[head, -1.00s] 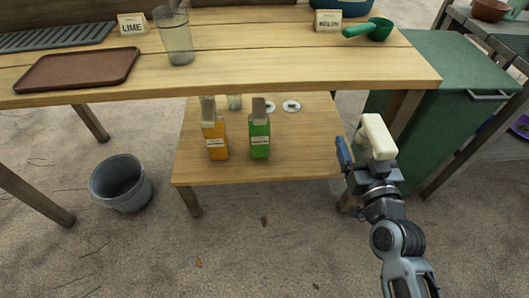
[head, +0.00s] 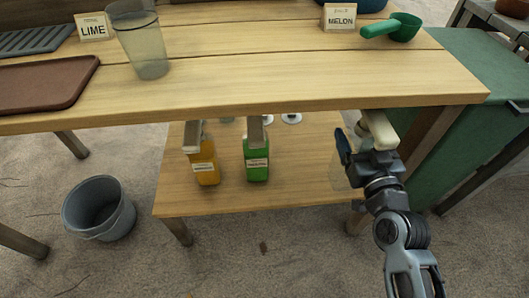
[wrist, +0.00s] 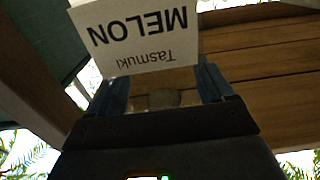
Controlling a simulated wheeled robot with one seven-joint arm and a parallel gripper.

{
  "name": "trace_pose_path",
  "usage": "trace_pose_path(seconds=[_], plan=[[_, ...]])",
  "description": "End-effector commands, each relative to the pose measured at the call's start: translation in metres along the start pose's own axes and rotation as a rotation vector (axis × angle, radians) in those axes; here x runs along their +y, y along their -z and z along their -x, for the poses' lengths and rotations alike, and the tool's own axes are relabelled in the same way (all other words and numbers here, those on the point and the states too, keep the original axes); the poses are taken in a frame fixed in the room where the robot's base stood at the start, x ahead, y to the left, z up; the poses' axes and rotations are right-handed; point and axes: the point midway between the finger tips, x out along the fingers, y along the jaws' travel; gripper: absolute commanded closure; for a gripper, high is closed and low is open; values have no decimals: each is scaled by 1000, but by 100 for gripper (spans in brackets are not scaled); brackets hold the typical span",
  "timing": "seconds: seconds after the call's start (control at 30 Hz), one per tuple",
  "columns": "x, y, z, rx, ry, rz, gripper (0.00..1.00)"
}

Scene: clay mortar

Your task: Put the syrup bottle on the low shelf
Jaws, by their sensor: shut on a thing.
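My gripper (head: 362,142) is shut on a pale, cream-coloured thing (head: 379,128), which I take for the syrup bottle. In the wrist view a white label (wrist: 138,35) on it reads MELON, upside down, between the blue fingers. Much of its shape is hidden or unclear. The low shelf (head: 290,185) is under the counter; my gripper is over or in front of its right end, just below the counter's front edge. I cannot tell whether the held thing touches the shelf. An orange bottle (head: 206,171) and a green bottle (head: 257,170) stand upright on the shelf.
The counter (head: 250,88) overhangs the shelf. It bears a clear cup (head: 149,66), a brown tray (head: 45,82) and a green scoop (head: 404,28).

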Motion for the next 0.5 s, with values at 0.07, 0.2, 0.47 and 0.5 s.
trace_pose_path(seconds=[0.07, 0.2, 0.47, 0.5], plan=[[0, 0, 0, 0, 0, 0, 68], [-1, -4, -6, 1, 0, 0, 68], [-12, -32, -53, 1, -1, 0, 68], [-15, -37, -61, 0, 0, 0, 68]])
